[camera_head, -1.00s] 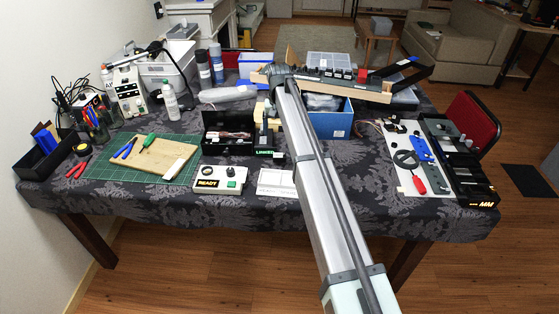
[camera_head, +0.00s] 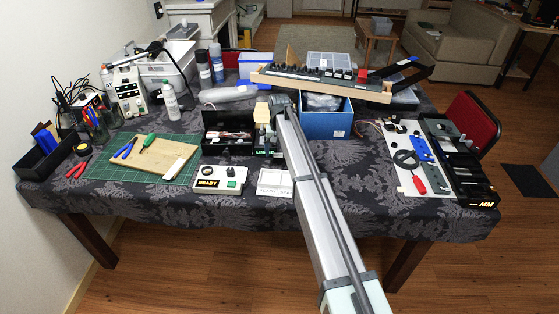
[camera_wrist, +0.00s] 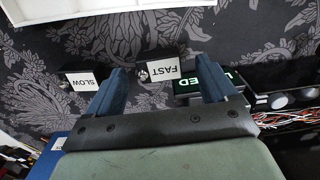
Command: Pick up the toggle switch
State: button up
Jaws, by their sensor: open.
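My gripper (camera_wrist: 162,68) is open in the wrist view, its two blue fingers apart. Between and beyond the fingertips is a small block with a white FAST label (camera_wrist: 172,68), upside down in view, and a small metal part (camera_wrist: 144,75) at its left end, possibly a toggle. A similar block with a SLOW label (camera_wrist: 79,82) lies left of the left finger. I cannot tell for certain which is the toggle switch. Nothing is held. In the head view my arm hides most of this area, and the fingertips are not clear.
The box with the green lit sign (camera_wrist: 205,78) is close to the right finger. White and red wires (camera_wrist: 285,118) lie right. In the head view, the READY panel (camera_head: 220,180) is at the front and a blue bin (camera_head: 327,118) stands right of my wrist.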

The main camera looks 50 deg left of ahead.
aim_at(279, 155)
notch_tip(279, 155, down, 3)
jog(key=shift+w+f, duration=0.1)
jog(key=shift+f, duration=0.05)
jog(key=shift+c, duration=0.2)
jog(key=c, duration=1.1)
